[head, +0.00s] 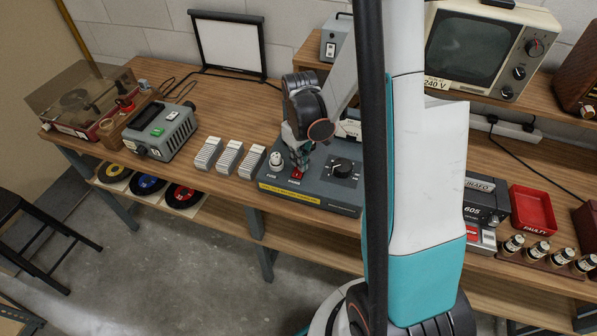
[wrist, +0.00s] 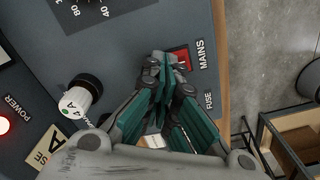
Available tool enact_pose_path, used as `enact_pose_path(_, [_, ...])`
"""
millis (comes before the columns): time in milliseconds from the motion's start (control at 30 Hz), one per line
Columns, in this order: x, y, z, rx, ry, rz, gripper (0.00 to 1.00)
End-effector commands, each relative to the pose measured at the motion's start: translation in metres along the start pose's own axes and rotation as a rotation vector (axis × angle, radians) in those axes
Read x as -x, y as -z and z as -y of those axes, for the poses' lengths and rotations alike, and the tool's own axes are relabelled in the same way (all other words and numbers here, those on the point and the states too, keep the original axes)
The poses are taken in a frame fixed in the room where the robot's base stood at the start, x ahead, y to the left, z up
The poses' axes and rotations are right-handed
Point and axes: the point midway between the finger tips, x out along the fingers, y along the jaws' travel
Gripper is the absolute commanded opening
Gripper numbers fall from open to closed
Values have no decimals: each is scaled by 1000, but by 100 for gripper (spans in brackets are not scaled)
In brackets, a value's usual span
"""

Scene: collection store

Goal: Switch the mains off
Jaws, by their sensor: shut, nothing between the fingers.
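The grey instrument panel (head: 318,197) stands on the wooden bench, with a yellow strip along its front. The red mains switch (wrist: 179,58) sits beside the word MAINS in the wrist view; it also shows in the head view (head: 297,174). My gripper (wrist: 167,64) is shut and empty, with its fingertips right at the switch and covering part of it. I cannot tell whether they touch it, or which way the switch is set. In the head view my gripper (head: 300,160) points down over the panel. A red POWER lamp (wrist: 3,124) looks lit.
A black dial (head: 341,167) and a pale-topped knob (head: 275,160) flank the switch. A red tray (head: 532,210) is right. My arm hides part of the bench.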

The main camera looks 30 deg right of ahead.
Motion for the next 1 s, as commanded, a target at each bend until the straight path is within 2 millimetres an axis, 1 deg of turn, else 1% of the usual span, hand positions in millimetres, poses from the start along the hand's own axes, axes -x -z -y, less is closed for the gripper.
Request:
enact_pose_path(500, [-8, 0, 0, 0, 0, 0, 0])
enact_pose_path(600, [-7, 0, 0, 0, 0, 0, 0])
enact_pose_path(767, [0, 0, 0, 0, 0, 0, 0])
enact_pose_path(1000, [18, 0, 0, 0, 0, 0, 0])
